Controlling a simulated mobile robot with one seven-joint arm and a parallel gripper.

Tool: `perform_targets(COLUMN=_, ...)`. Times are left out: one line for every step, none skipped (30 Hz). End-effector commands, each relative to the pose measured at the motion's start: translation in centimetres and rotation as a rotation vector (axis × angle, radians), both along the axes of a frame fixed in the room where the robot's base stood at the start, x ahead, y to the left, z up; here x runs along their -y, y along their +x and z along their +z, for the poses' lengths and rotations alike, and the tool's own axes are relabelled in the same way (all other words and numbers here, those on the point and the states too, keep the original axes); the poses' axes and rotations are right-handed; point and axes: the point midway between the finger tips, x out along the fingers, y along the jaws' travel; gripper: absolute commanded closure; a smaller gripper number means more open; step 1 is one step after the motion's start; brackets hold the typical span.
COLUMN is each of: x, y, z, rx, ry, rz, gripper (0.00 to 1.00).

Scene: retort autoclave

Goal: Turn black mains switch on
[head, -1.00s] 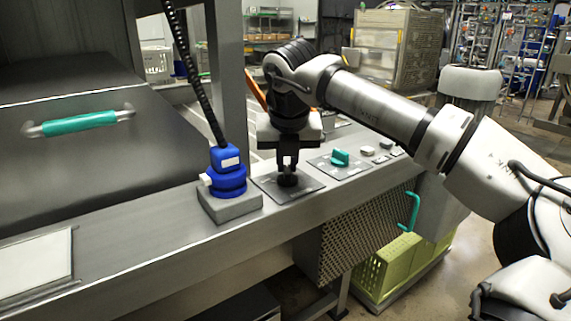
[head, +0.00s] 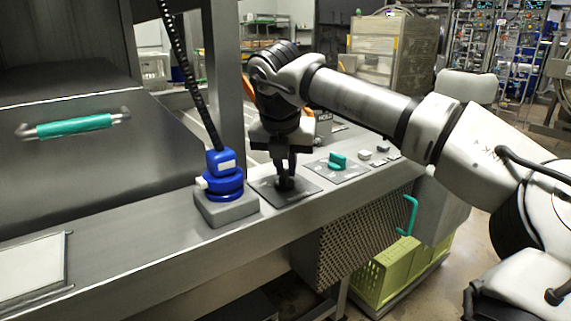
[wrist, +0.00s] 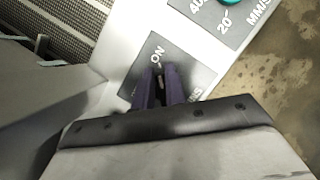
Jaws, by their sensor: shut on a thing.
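The black mains switch (head: 285,183) sits on a dark square plate (head: 262,190) on the steel ledge. My gripper (head: 285,178) points down over the plate and is shut on the switch knob. In the wrist view my gripper's fingers (wrist: 159,88) close around the knob, which is mostly hidden between them. The plate (wrist: 190,75) shows the letters "ON" just beyond the fingertips and part of another word at the right. I cannot tell exactly which way the knob points.
A blue plug on a grey block (head: 228,208) with a black coiled cable stands just left of the plate. A teal knob (head: 338,160) on its own plate is to the right, with small buttons beyond. A teal-handled lid (head: 75,126) is at the left.

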Motion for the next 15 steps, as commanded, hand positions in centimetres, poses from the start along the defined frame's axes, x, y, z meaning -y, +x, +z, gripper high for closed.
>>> perform_targets(x=0.03, y=-0.02, z=0.03, rx=0.0, ry=-0.001, rz=-0.001, gripper=0.85)
perform_targets(x=0.03, y=-0.02, z=0.03, rx=0.0, ry=-0.001, rz=-0.001, gripper=0.81)
perform_targets(x=0.03, y=-0.02, z=0.03, rx=0.0, ry=-0.001, rz=-0.001, gripper=0.76)
perform_targets(x=0.03, y=-0.02, z=0.03, rx=0.0, ry=-0.001, rz=-0.001, gripper=0.72)
perform_targets(x=0.03, y=-0.01, z=0.02, rx=0.0, ry=-0.001, rz=0.0, gripper=0.68)
perform_targets(x=0.02, y=-0.01, z=0.02, rx=0.0, ry=-0.001, rz=0.0, gripper=0.65)
perform_targets(x=0.02, y=0.0, z=0.02, rx=0.0, ry=-0.001, rz=0.0, gripper=0.65)
perform_targets(x=0.02, y=0.0, z=0.02, rx=0.0, ry=0.0, rz=0.0, gripper=0.65)
perform_targets(x=0.02, y=0.0, z=0.01, rx=0.0, ry=0.0, rz=0.0, gripper=0.65)
perform_targets(x=0.02, y=0.0, z=0.01, rx=0.0, ry=0.0, rz=0.0, gripper=0.65)
perform_targets(x=0.02, y=0.0, z=0.01, rx=0.0, ry=0.0, rz=0.0, gripper=0.65)
perform_targets(x=0.01, y=-0.01, z=0.01, rx=0.0, ry=0.0, rz=0.0, gripper=0.65)
perform_targets(x=0.01, y=0.0, z=0.03, rx=0.0, ry=0.0, rz=0.0, gripper=0.65)
perform_targets(x=0.01, y=-0.02, z=0.09, rx=0.0, ry=0.0, rz=0.0, gripper=0.65)
perform_targets(x=0.0, y=-0.07, z=0.25, rx=0.001, ry=0.0, rz=0.0, gripper=0.65)
